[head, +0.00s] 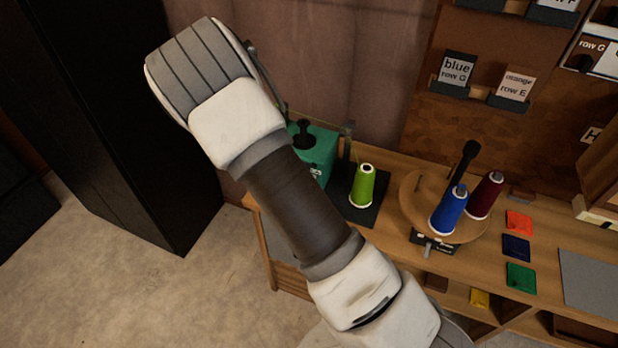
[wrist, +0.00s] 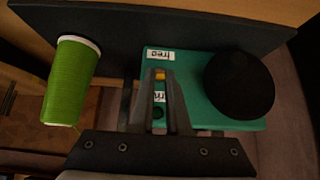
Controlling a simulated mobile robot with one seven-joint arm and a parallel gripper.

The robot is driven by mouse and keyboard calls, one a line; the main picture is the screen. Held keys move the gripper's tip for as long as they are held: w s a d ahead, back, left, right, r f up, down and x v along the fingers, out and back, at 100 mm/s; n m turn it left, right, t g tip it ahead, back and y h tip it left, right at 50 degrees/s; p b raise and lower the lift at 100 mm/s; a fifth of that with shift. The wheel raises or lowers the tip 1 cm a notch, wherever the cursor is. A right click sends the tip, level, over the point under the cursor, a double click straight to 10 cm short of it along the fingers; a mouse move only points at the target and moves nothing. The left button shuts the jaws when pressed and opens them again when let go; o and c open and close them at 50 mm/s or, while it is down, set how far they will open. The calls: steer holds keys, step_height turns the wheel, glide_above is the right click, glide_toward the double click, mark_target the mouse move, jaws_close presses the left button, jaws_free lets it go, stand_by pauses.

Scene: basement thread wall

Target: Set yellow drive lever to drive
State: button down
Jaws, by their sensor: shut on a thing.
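The yellow drive lever (wrist: 160,75) shows as a small yellow tip on the green box (wrist: 195,110) in the wrist view. My gripper (wrist: 161,74) is shut on it, with one dark finger on each side. A white label reading "free" (wrist: 160,55) is on one side of the lever. A second label (wrist: 160,97), partly hidden between the fingers, is on the other side; only a few letters show. The lever tip appears between the two labels. In the head view the green box (head: 318,150) is partly behind my arm, and the lever and gripper are hidden.
A large black knob (wrist: 240,84) is on the green box. A lime-green spool (head: 363,186) stands beside the box on a dark base. Blue (head: 449,210) and dark red (head: 485,196) spools stand on a round wooden turntable (head: 410,208). A black cabinet (head: 120,120) is at left.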

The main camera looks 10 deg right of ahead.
stand_by(0.3)
steer(key=c, duration=0.9)
jaws_free()
steer(key=shift+s+r, duration=0.1)
steer(key=p+v, duration=0.8)
steer(key=v, duration=0.9)
steer(key=shift+a+r, duration=0.1)
